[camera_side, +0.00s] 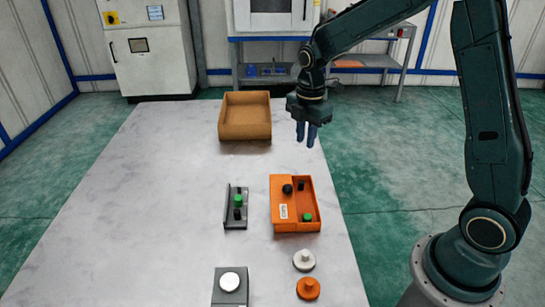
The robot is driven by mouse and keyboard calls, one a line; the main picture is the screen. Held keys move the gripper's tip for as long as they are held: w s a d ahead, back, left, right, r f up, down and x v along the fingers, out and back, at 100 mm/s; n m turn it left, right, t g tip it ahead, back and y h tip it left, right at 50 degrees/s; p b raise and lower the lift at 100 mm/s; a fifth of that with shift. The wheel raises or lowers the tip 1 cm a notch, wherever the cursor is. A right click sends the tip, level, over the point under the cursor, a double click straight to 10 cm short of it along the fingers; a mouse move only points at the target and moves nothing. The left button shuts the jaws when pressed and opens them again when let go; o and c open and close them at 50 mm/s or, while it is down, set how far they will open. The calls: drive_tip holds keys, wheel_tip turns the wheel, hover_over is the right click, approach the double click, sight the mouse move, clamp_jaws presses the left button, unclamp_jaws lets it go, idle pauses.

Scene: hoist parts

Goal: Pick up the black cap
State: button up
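A round black cap (287,189) sits on the left part of the orange housing (283,226). Another small black part (302,186) shows inside the housing's right-hand compartment, near its far end. More black pieces (238,214) sit in the grey holder to the left, around a green cap (238,201). Which black piece is the task's cap is not certain. My gripper (306,138) hangs above the right edge of the table, beyond the housing and right of the cardboard box.
An open cardboard box (246,138) stands at the table's far end. A green cap (307,217) lies in the housing. A white knob (304,260), an orange knob (308,288) and a grey block (230,298) with a white disc are near the front. The table's left side is clear.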

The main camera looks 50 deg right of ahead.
drive_tip(key=shift+f+n, duration=0.5)
drive_tip(key=shift+f, duration=0.45)
hover_over(301, 182)
drive_tip(key=shift+w+f, duration=0.1)
drive_tip(key=shift+f, duration=4.2)
drive_tip(key=shift+f, duration=0.1)
drive_tip(key=shift+d+f, duration=0.1)
drive_tip(key=shift+f, duration=2.4)
clamp_jaws()
